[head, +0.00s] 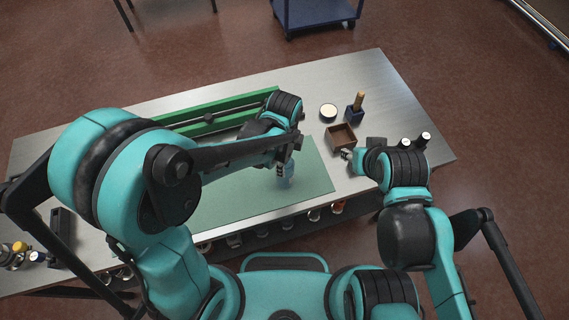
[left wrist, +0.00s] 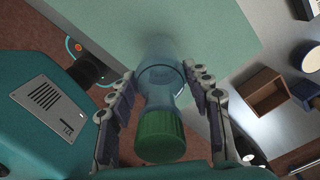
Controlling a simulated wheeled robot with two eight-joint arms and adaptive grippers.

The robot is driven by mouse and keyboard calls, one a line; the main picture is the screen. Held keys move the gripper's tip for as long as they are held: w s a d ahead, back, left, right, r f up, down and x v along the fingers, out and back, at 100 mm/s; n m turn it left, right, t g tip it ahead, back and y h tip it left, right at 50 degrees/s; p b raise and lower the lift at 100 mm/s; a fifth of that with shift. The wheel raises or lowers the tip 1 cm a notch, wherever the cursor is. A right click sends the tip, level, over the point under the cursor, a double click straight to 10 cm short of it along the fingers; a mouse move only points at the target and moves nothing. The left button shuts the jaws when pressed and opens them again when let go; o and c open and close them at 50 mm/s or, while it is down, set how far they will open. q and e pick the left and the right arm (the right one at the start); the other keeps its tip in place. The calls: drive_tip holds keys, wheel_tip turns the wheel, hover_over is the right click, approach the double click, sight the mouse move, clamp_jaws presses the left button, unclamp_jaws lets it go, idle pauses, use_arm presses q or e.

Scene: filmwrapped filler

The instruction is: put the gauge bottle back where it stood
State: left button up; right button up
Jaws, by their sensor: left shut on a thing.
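The gauge bottle is a clear bluish bottle (left wrist: 163,78) with a green cap (left wrist: 160,136). My left gripper (left wrist: 160,88) is shut on it, with one finger on each side. In the head view the bottle (head: 285,180) shows below my left gripper (head: 284,164), over the right part of the green mat (head: 315,182). I cannot tell whether its base touches the mat. My right gripper (head: 347,154) is beside the brown open box, at the right of the table; its fingers are too small to read.
A brown open box (head: 341,138), a round white-topped container (head: 328,111) and a dark blue holder (head: 355,114) with a brown-handled thing stand at the right. A green rail frame (head: 215,108) lies behind the mat. Several round containers line the table's front edge.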

use_arm(q)
drive_tip(key=shift+f, duration=0.85)
drive_tip(key=shift+f, duration=0.15)
drive_tip(key=o, duration=1.5)
